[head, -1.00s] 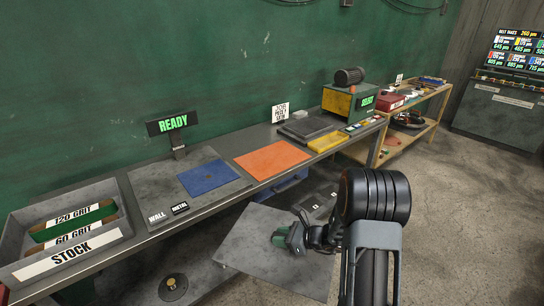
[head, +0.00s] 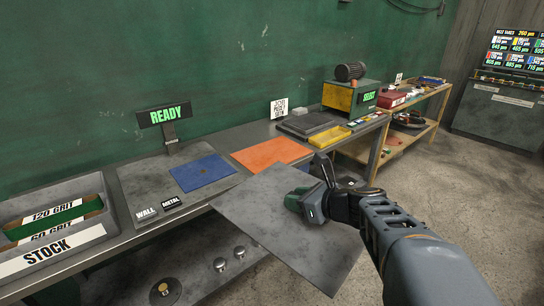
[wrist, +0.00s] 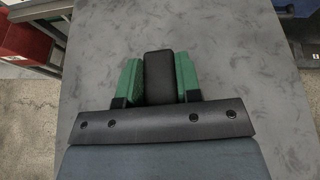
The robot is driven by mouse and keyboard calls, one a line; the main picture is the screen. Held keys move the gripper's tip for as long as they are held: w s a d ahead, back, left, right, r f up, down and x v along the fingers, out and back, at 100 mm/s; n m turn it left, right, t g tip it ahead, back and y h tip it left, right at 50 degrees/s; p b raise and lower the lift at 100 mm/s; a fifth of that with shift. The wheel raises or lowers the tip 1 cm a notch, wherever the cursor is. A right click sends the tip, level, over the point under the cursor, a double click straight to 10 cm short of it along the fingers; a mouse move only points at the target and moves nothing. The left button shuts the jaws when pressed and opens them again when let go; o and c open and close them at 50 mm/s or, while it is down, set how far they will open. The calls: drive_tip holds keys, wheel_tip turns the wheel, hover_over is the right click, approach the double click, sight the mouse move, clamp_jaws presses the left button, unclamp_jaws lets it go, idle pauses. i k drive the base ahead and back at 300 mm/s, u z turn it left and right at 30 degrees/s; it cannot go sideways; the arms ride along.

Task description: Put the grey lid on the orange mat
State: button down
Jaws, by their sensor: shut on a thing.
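The grey lid (head: 262,208) is a large flat square panel, held in front of the bench and tilted in the head view. My gripper (head: 305,204) is shut on the black handle (wrist: 158,78) of the lid. The wrist view shows the green finger pads on both sides of the handle, with the lid's grey surface (wrist: 225,50) filling most of the picture. The orange mat (head: 271,153) lies flat and bare on the bench, behind and above the lid in the head view. The lid is apart from the mat.
A blue mat (head: 202,172) lies left of the orange mat, by a READY sign (head: 163,116). A yellow tray (head: 329,137) and a dark grey tray (head: 309,124) stand to its right. A stock bin (head: 55,232) is at the far left.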

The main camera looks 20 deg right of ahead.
sight(272, 152)
drive_tip(key=i, duration=1.5)
